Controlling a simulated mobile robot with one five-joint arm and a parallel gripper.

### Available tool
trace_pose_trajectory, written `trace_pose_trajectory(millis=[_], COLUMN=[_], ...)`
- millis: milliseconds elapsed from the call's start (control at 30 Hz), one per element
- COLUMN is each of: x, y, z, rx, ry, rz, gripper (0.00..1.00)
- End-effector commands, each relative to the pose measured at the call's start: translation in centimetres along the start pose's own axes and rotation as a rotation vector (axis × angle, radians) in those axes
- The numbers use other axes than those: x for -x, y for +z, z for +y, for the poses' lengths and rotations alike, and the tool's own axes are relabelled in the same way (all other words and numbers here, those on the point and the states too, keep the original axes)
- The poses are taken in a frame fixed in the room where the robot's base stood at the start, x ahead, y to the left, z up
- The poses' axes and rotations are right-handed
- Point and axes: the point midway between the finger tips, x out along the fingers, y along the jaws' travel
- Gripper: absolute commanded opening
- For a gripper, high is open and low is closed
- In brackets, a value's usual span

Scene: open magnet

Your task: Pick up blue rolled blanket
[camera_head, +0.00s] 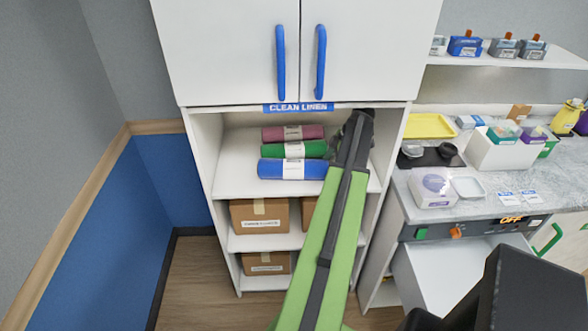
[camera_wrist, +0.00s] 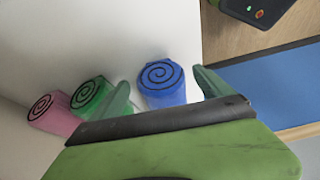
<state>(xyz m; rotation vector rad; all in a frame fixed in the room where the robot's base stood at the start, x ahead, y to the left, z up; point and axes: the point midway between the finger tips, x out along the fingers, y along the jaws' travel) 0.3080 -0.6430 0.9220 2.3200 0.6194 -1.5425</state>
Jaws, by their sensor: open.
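The blue rolled blanket (camera_head: 292,169) lies on the upper open shelf under the "CLEAN LINEN" label, in front of a green and a pink roll. Its right end is next to my arm in the head view. In the wrist view the blue blanket (camera_wrist: 162,84) shows its spiral end between the two fingers of my gripper (camera_wrist: 162,90). My gripper is open and does not visibly grip it. In the head view my gripper (camera_head: 354,135) is at the right of the shelf, and its fingers are hard to make out.
The green roll (camera_head: 294,149) and pink roll (camera_head: 292,132) lie close behind the blue one. The cabinet's right side wall (camera_head: 388,150) is close to my gripper. Cardboard boxes (camera_head: 259,216) sit on the shelf below. A counter (camera_head: 400,180) with containers stands at right.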

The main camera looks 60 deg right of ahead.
Motion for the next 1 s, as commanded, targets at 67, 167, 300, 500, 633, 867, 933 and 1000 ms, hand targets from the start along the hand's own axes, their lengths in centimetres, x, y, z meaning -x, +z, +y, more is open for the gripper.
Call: trace_pose_trajectory(millis=[67,167,300,500,633,867,933,1000], x=[-0.2,-1.1,-2.4,-3.4,-3.5,-4.5,-5.4,-7.4], y=[-0.6,-2.5,-5.6,-8.0,-8.2,-10.6,-11.7,-11.2], z=[-0.1,-0.1,-0.1,-0.1,-0.1,-0.2,-0.2,-0.1], rx=[0.001,0.003,0.005,0.005,0.005,0.008,0.008,0.006], ry=[0.000,-0.001,-0.002,-0.002,-0.002,-0.004,-0.004,-0.004], rz=[-0.001,-0.002,-0.002,-0.003,-0.004,-0.004,-0.004,-0.004], gripper=[0.90,0.90,0.90,0.90,0.90,0.90,0.90,0.90])
